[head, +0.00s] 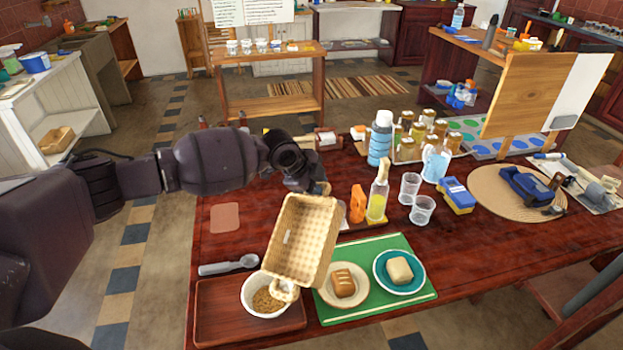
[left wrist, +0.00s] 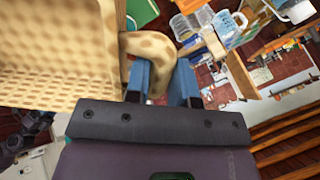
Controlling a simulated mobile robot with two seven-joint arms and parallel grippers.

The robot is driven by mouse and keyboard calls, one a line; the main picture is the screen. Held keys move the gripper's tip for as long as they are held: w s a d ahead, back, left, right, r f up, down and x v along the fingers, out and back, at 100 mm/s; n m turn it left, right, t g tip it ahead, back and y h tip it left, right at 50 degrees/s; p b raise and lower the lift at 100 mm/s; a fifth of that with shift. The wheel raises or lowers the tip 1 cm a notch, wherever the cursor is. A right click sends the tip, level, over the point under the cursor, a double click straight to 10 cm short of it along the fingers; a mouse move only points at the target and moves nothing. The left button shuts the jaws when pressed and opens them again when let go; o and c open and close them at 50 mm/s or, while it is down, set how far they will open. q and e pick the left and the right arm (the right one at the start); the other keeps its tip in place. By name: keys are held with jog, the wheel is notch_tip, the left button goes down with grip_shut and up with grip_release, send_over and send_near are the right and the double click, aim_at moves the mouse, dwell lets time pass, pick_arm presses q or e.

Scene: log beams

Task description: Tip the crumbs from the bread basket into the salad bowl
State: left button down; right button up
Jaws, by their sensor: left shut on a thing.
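The woven tan bread basket (head: 306,240) is in the air, steeply tilted, its open side showing and its low end over the salad bowl's right side. My left gripper (head: 318,188) is shut on the basket's upper loop handle; the left wrist view shows the handle between the blue fingers (left wrist: 162,82) and the basket wall (left wrist: 60,50) at left. The white salad bowl (head: 249,302) holds brown, grainy bits. The basket's lower handle hides part of the bowl's rim. A small pale mark shows inside the basket; I cannot tell what it is. My right gripper is not in view.
The bowl stands on a brown tray (head: 215,310). A green mat (head: 400,308) with two plates of bread lies to the right. A yellow bottle (head: 378,200) and two clear cups stand right of the basket.

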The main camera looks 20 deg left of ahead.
pick_arm(q)
notch_tip(320, 180, down, 12)
jog(key=w+d+g+y+b, duration=0.2)
jog(key=g+y+b, duration=0.2)
jog(key=b, duration=0.3)
jog(key=shift+w+d+g, duration=0.2)
jog(key=shift+w+g, duration=0.15)
jog(key=shift+g, duration=0.25)
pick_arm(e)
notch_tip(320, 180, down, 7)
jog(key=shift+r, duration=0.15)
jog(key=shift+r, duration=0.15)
